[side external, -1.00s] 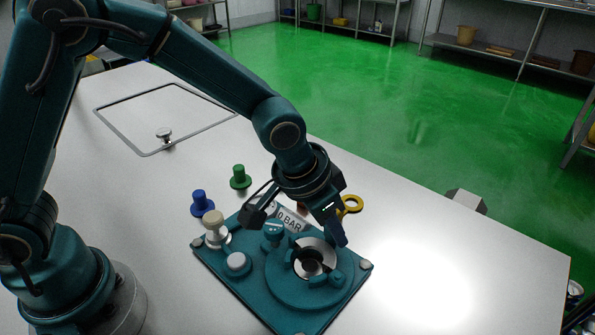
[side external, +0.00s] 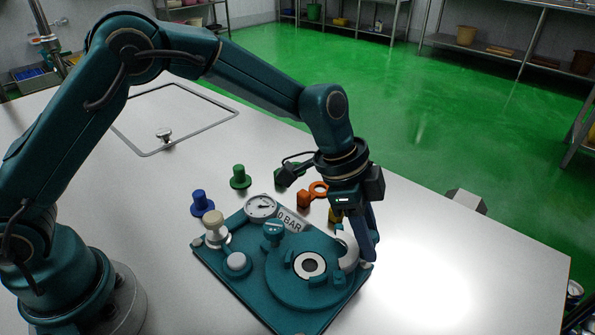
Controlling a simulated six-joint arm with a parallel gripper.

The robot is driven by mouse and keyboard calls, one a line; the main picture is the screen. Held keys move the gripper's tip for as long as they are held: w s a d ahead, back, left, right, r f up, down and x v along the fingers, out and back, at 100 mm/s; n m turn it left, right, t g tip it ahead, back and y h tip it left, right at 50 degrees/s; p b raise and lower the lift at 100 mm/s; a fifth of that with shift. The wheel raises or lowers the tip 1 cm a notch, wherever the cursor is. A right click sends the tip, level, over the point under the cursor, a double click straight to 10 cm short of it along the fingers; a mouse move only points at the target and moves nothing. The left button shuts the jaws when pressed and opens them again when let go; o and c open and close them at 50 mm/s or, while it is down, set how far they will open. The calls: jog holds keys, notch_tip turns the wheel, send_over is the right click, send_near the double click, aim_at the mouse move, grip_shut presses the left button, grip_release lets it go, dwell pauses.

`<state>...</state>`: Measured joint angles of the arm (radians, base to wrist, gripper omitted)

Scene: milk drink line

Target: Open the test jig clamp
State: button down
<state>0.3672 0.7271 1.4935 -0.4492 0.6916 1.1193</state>
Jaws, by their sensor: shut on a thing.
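The test jig is a teal plate (side external: 245,290) with a round teal body (side external: 290,292) on it. The open bore (side external: 309,265), with a pale rim, shows at the body's middle. A pale curved clamp piece (side external: 348,250) stands raised at the right side of the body, off the bore. My gripper (side external: 359,247) is shut on this clamp piece, at the jig's right edge. One dark teal finger shows in front; the other finger and the exact grip are mostly hidden.
The jig also bears a dial gauge (side external: 261,206), a cream knob (side external: 214,226), a teal knob (side external: 273,232) and a pale button (side external: 237,262).

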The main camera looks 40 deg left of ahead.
jog(key=d+m, duration=0.1)
jog(key=m+g, duration=0.1)
jog(key=d+m, duration=0.1)
jog(key=m, duration=0.1)
jog(key=shift+s+d+g, duration=0.3)
jog(key=shift+s+d+m+g, duration=0.2)
jog(key=shift+d+m, duration=0.1)
jog(key=shift+m, duration=0.35)
jog(key=shift+s+d+m+g, duration=0.2)
jog(key=shift+d+m, duration=0.1)
jog(key=shift+m, duration=0.35)
jog(key=c, duration=0.6)
grip_release()
jog(key=shift+v, duration=2.6)
jog(key=shift+w, duration=0.1)
